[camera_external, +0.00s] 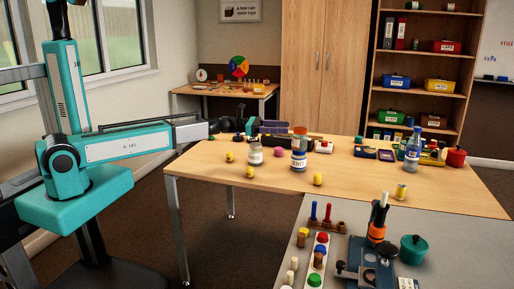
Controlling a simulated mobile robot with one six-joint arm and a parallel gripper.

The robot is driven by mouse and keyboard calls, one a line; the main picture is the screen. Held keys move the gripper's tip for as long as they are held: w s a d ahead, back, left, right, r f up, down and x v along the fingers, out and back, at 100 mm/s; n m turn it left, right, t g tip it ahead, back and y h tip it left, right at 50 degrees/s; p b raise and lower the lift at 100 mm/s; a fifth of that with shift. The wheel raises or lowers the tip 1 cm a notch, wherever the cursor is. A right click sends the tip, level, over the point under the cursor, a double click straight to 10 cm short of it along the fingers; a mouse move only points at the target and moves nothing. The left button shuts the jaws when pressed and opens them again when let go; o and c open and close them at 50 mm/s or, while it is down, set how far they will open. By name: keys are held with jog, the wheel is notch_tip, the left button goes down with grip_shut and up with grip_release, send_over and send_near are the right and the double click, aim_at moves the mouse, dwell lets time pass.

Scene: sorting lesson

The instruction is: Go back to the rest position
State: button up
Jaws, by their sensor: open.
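My teal arm reaches from the left toward the wooden table (350,201). Its end, with my gripper (296,128), is over the back left part of the table. The gripper is small and dark in this view, and its fingertips are hard to make out. It looks open, and I see nothing held in it. A jar with a reddish-brown top stands just in front of and near the gripper; whether they touch cannot be told.
Two jars (255,156) and several small yellow pieces (318,179) stand on the table. A blue-labelled bottle (412,150) and a red pot (456,157) are at the right. A grey worktop (440,235) in front holds pegs and a teal pot (412,250).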

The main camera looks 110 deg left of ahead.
aim_at(277, 187)
jog(key=shift+d, duration=0.1)
